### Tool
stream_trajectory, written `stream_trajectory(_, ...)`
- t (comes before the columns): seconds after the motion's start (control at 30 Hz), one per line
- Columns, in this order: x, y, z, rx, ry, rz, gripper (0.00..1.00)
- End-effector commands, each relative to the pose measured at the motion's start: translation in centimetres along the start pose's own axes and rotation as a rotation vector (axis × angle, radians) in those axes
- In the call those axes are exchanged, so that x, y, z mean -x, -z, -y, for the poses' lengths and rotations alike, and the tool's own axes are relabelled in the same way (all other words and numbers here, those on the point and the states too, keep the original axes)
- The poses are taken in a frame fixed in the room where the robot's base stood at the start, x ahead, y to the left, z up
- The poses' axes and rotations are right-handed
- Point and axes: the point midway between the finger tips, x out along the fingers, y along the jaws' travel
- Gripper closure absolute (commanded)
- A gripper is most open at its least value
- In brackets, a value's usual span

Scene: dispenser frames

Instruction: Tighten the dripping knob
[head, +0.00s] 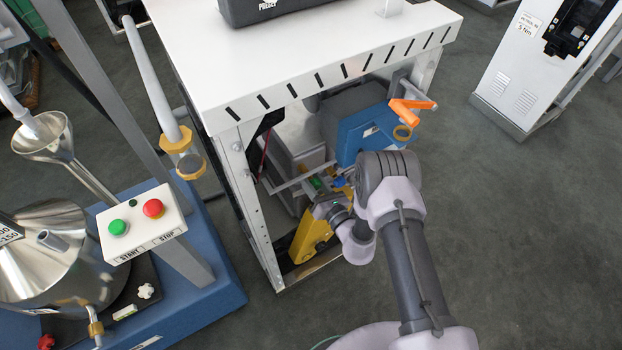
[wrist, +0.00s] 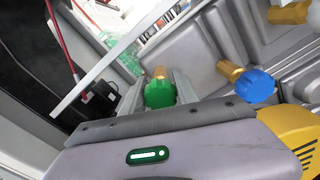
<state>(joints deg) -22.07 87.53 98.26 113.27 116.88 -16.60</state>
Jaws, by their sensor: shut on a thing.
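My gripper (wrist: 158,85) is shut on a green knob (wrist: 160,95), with one finger on each side of it. The knob sits on a brass stem, seen in the wrist view. A blue knob (wrist: 258,85) on its own brass fitting (wrist: 229,71) stands to the right, apart from my fingers. In the head view my arm reaches in under the white table, and small green (head: 316,183) and blue (head: 341,181) spots show by its end. My fingertips are hard to make out there. I cannot see a drip at either knob.
The white table (head: 200,50) overhangs the work, with a leg (head: 250,200) to the left. A blue box (head: 365,125) with an orange handle (head: 412,105) is above my wrist. A yellow housing (head: 312,235) stands close below. Open floor (head: 530,220) lies right.

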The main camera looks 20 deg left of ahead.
Motion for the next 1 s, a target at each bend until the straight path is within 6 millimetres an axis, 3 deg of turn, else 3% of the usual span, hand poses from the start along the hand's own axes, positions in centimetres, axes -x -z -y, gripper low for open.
stream_trajectory(0.8,-0.03,-0.07,0.0,0.0,0.0,0.002,1.0)
stream_trajectory(0.83,-0.03,-0.07,0.0,0.0,0.0,0.002,0.62)
stream_trajectory(0.93,-0.03,-0.06,0.0,0.0,0.0,0.002,0.43)
stream_trajectory(1.0,-0.03,-0.05,0.0,0.0,0.0,0.001,0.43)
